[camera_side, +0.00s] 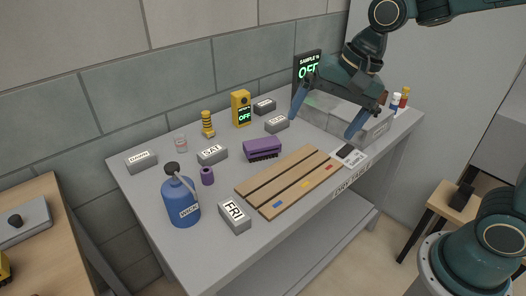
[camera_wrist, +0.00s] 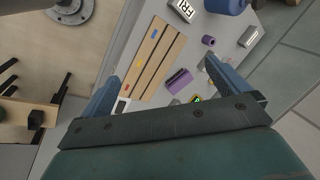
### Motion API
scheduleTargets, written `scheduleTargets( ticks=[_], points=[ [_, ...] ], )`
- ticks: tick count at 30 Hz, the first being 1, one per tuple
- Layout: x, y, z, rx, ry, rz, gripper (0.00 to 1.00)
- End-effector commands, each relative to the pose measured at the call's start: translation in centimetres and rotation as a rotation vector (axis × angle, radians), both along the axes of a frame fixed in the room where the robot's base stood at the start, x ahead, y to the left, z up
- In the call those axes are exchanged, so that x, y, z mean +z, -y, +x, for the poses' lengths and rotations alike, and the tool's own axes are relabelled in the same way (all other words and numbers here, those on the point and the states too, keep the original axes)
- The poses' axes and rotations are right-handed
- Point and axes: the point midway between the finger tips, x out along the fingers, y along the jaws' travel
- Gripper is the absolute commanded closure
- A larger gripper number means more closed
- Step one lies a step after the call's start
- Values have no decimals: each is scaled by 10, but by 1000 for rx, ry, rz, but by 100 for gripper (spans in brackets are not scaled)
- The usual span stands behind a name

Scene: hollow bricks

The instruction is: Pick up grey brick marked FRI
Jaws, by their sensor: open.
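The grey brick marked FRI (camera_side: 234,217) stands on the table near its front left edge, beside the blue bottle and the end of the wooden slatted board. It also shows at the top of the wrist view (camera_wrist: 186,9), with its label in sight. My gripper (camera_side: 327,118) is open and empty, high over the right part of the table, in front of a clear box. Its blue fingers (camera_wrist: 158,82) are spread wide in the wrist view. It is well apart from the FRI brick, to its upper right in the side view.
A blue bottle (camera_side: 181,200) stands left of the FRI brick. The wooden board (camera_side: 289,180) lies to its right. A purple brush (camera_side: 262,149), a purple spool (camera_side: 207,176), a SAT brick (camera_side: 212,154), other grey bricks and a yellow meter (camera_side: 241,108) stand further back.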

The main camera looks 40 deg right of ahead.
Motion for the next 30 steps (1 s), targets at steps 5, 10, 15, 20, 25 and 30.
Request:
scheduleTargets(
  ticks=[5,10,15,20,25,30],
  points=[
    [-21,-19,31,-149,-88,86,0],
    [-43,-36,57,-299,-176,159,0],
    [-70,-54,80,-450,-272,225,0],
    [-99,-71,99,-597,-364,277,0],
    [-123,-85,112,-722,-445,314,0],
    [-136,-92,118,-789,-487,330,0]
  ],
)
